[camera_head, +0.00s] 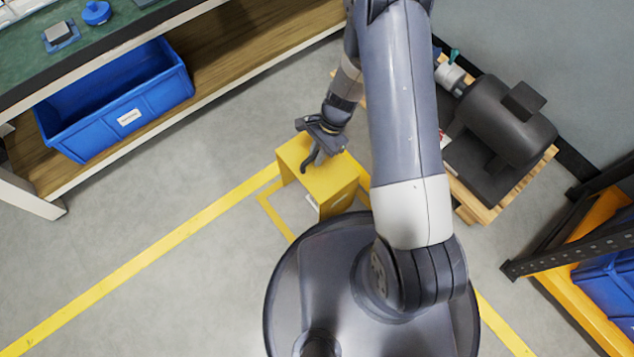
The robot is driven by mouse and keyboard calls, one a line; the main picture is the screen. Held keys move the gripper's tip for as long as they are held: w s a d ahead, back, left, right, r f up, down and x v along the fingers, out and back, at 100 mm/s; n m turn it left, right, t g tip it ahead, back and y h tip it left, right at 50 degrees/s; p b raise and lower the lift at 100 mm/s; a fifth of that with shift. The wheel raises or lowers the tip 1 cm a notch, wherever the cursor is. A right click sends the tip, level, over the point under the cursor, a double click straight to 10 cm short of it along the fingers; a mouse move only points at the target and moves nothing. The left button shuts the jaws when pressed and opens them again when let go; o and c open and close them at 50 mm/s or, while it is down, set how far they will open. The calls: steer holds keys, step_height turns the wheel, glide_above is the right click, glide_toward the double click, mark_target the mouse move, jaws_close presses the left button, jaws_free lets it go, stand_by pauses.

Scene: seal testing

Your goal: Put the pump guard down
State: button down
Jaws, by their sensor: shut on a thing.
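The pump guard (340,182) is a yellow box-like cover with a pale label on its front side. It is at the middle of the head view, low over or on the grey floor; I cannot tell whether it touches the floor. My gripper (311,160) is at its top and shut on it. A yellow outline (268,210) is marked on the floor around and beside the guard, partly hidden by the guard and my base.
A workbench with a lower shelf (225,55) holding a blue bin (120,100) is at upper left. A dark motor (505,125) stands on a wooden pallet (480,212) at right. A rack (580,300) with blue bins is at lower right. Floor at left is clear.

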step_height(320, 180, down, 8)
steer(key=b, duration=0.3)
steer(key=shift+f, duration=0.15)
steer(key=shift+f, duration=0.2)
steer(key=c, duration=1.4)
jaws_free()
steer(key=p+v, duration=0.5)
steer(key=v, duration=0.7)
steer(key=shift+r, duration=0.15)
